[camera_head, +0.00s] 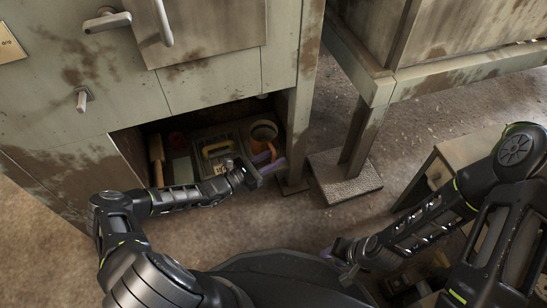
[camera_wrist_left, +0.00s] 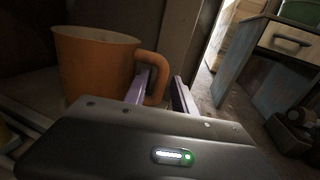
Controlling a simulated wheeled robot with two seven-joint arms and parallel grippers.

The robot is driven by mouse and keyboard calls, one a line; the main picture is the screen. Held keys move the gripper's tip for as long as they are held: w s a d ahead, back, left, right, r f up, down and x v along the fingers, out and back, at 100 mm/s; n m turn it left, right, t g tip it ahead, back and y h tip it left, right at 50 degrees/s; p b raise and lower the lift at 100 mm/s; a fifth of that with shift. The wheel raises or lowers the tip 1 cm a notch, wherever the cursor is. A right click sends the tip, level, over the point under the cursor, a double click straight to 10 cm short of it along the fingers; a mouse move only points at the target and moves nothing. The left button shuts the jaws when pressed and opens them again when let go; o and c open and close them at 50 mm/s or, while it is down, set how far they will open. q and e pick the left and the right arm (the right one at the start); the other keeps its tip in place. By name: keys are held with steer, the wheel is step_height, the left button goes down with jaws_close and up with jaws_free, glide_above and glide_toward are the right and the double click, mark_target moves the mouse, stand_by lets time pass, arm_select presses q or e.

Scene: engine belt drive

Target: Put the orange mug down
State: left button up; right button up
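The orange mug (camera_head: 263,132) stands upright inside the open lower compartment of the cabinet, near its right side. It fills the left of the left wrist view (camera_wrist_left: 92,68), with its handle (camera_wrist_left: 157,80) pointing right. My left gripper (camera_head: 268,163) is at the handle. In the left wrist view its two pale purple fingers (camera_wrist_left: 162,92) are apart, one on each side of the handle. A gap shows between the handle and the right finger. My right gripper (camera_head: 332,252) is low in the head view, far from the mug, and its finger opening is unclear.
A toolbox with a yellow handle (camera_head: 217,149) and other items lie left of the mug in the compartment. The cabinet's right post (camera_head: 300,120) is close to my left gripper. A metal table leg (camera_head: 362,135) and a small drawer unit (camera_head: 440,170) stand further right.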

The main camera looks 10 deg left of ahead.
arm_select(q)
steer(key=shift+o, duration=0.3)
steer(key=shift+f, duration=0.1)
steer(key=shift+s+a, duration=0.2)
steer(key=p+v, duration=0.3)
steer(key=v, duration=0.4)
steer(key=shift+s, duration=0.15)
stand_by(0.4)
